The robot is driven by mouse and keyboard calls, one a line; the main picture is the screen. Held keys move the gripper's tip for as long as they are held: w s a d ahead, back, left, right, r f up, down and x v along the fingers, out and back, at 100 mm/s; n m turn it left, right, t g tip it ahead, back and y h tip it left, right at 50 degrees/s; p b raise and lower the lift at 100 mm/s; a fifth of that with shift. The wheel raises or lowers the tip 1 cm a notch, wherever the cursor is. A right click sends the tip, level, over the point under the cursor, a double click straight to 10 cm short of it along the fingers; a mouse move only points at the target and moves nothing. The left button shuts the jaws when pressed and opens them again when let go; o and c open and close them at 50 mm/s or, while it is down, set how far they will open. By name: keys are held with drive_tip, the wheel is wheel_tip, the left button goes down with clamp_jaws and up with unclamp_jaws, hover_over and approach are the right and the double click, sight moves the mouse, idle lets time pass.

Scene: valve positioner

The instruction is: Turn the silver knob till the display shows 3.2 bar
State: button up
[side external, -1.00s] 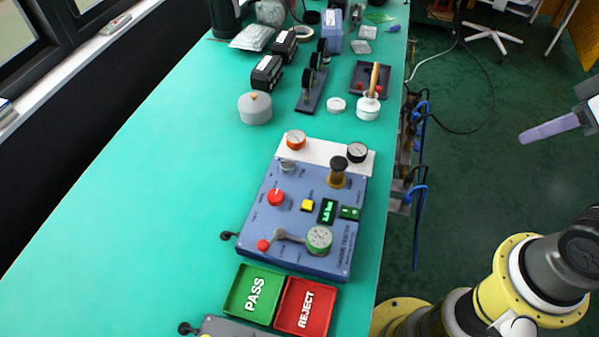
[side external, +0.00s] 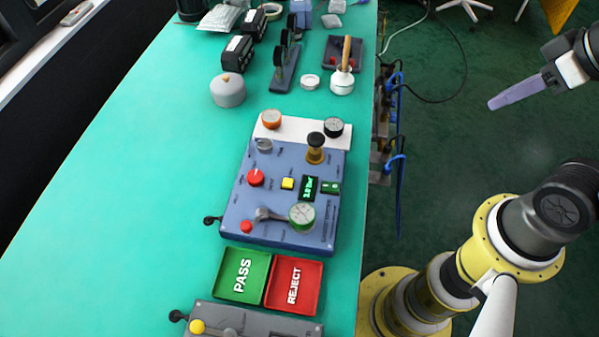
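The blue test panel (side external: 240,215) lies on the bench. Its silver knob (side external: 264,145) sits at the upper left of the panel, below an orange-rimmed gauge. The small display (side external: 310,188) is lit with green characters, possibly 2.0 bar, but too small to read surely. My gripper (side external: 495,103) is at the far right over the floor, well away from the panel and touching nothing. Its pale lilac fingers are seen side-on and overlap, so their opening is hidden.
The panel also carries a red knob (side external: 256,177), a yellow button (side external: 288,183), a brass-coloured post with a black top (side external: 316,148) and a green-rimmed gauge (side external: 302,214). PASS (side external: 228,292) and REJECT (side external: 316,300) trays lie in front. The bench's left side is clear.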

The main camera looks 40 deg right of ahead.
drive_tip(key=o, duration=0.7)
drive_tip(key=w+r, duration=0.1)
drive_tip(key=r, duration=0.1)
drive_tip(key=w+r+n, duration=0.1)
drive_tip(key=r, duration=0.1)
drive_tip(key=w+r+n, duration=0.1)
drive_tip(key=shift+w+a+r, duration=0.15)
drive_tip(key=shift+w+r, duration=0.1)
drive_tip(key=shift+r, duration=0.15)
drive_tip(key=shift+o, duration=0.2)
drive_tip(key=shift+n, duration=0.7)
drive_tip(key=w+r, duration=0.1)
drive_tip(key=w+a+r, duration=0.1)
drive_tip(key=w, duration=0.1)
drive_tip(key=w+r, duration=0.1)
drive_tip(key=shift+w+a, duration=0.15)
drive_tip(key=shift+w, duration=0.15)
drive_tip(key=n+g, duration=0.6)
drive_tip(key=n, duration=0.2)
hover_over(266, 143)
wheel_tip(266, 143, down, 19)
wheel_tip(266, 143, down, 13)
drive_tip(key=shift+f, duration=0.1)
